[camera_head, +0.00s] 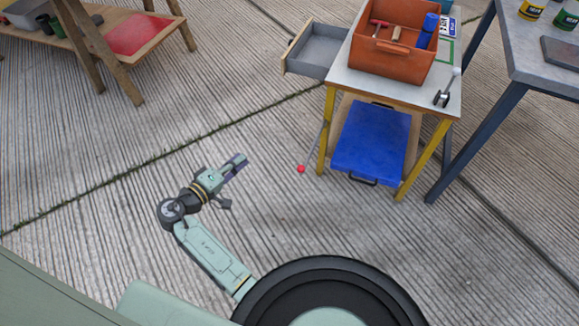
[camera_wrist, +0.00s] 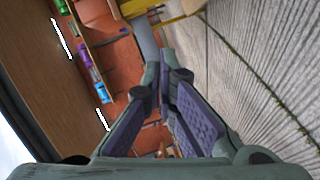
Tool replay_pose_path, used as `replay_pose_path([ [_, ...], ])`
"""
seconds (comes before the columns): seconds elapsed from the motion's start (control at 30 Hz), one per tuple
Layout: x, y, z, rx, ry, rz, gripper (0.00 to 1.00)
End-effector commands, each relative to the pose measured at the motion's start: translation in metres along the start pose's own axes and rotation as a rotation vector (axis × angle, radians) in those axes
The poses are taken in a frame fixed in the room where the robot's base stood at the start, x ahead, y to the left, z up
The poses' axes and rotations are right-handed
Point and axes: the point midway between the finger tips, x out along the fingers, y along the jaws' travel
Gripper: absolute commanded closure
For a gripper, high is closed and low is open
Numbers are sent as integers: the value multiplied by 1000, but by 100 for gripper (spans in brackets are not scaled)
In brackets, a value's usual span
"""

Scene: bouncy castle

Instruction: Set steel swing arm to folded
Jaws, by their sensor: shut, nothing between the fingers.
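A thin grey rod with a red ball at its end (camera_head: 301,168) slants down from the left side of the yellow-legged table (camera_head: 352,77). A small steel lever on a dark bracket (camera_head: 445,92) stands tilted upward at the right edge of that tabletop. I cannot tell for certain which of these is the steel swing arm. My gripper (camera_head: 239,162) is in the air left of the table, apart from both. Its purple-padded fingers show in the wrist view (camera_wrist: 165,72), shut and empty.
A grey drawer (camera_head: 312,68) sticks out from the table's left side. An orange toolbox (camera_head: 388,58) stands on the table and a blue case (camera_head: 371,143) below it. A grey workbench (camera_head: 535,60) is at right, a wooden stand (camera_head: 130,33) at upper left. The floor around my gripper is clear.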

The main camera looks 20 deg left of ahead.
Motion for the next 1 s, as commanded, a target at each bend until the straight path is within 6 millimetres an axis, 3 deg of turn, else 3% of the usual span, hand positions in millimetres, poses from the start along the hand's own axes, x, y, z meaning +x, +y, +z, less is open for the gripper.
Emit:
replay_pose_path([
  [0.03, -1, -9, 19, -37, -35, 41, 100],
  [0.1, -3, -12, 36, -70, -73, 88, 100],
  [0.2, -6, -12, 48, -91, -98, 126, 100],
  [0.63, -2, -11, 50, -94, -104, 133, 100],
  [0.77, 13, -8, 52, -94, -106, 133, 100],
  [1.0, 62, 0, 56, -95, -106, 133, 100],
])
